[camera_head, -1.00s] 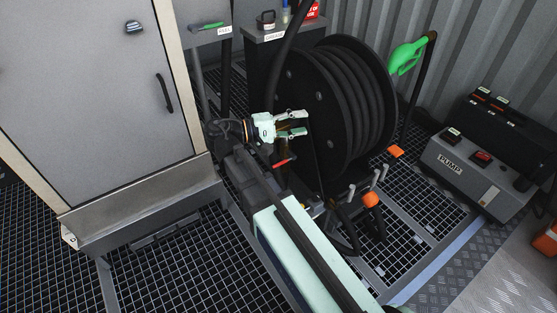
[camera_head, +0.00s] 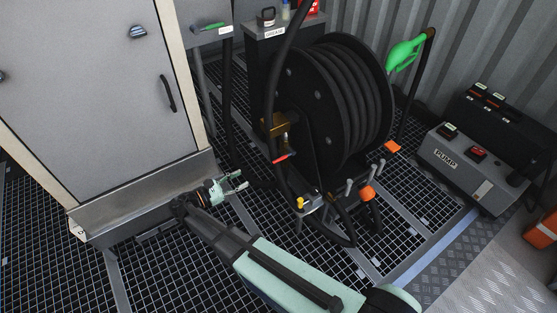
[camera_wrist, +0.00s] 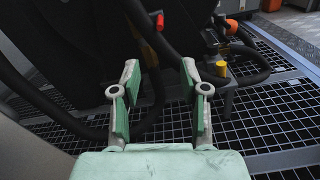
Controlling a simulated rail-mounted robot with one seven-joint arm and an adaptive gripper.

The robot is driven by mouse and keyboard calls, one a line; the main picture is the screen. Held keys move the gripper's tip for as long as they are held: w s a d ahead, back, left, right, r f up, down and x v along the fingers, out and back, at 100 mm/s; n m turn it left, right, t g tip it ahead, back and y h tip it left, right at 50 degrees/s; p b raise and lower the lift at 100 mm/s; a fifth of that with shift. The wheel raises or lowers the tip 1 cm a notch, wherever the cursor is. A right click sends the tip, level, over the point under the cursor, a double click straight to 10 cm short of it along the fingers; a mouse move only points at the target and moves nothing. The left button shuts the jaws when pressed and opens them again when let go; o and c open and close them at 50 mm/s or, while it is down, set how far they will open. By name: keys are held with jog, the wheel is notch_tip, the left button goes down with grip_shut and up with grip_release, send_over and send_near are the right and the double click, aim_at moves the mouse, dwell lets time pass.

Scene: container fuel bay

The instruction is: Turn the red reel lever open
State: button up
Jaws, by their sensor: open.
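The red lever (camera_head: 283,157) sticks out low on the front left of the black hose reel (camera_head: 340,105), just below a brass-coloured fitting (camera_head: 275,125). My gripper (camera_head: 238,181) is open and empty, left of and below the lever, clear of it. In the wrist view, my gripper's two green-padded fingers (camera_wrist: 160,98) stand apart with nothing between them. The red lever's tip (camera_wrist: 160,22) shows beyond and above them, at the top centre. The rest of the lever is dark or out of that view.
A black hose hangs before the reel. A yellow knob (camera_wrist: 221,69) and an orange knob (camera_head: 367,193) sit at its base. A grey cabinet (camera_head: 90,90) stands left, and a pump box (camera_head: 465,165) right. Grating floor lies open in front.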

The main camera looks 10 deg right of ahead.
aim_at(279, 160)
jog(key=b+x, duration=0.5)
jog(key=x, duration=1)
jog(key=shift+w+d, duration=0.2)
jog(key=shift+d, duration=0.15)
jog(key=shift+x, duration=0.8)
grip_shut()
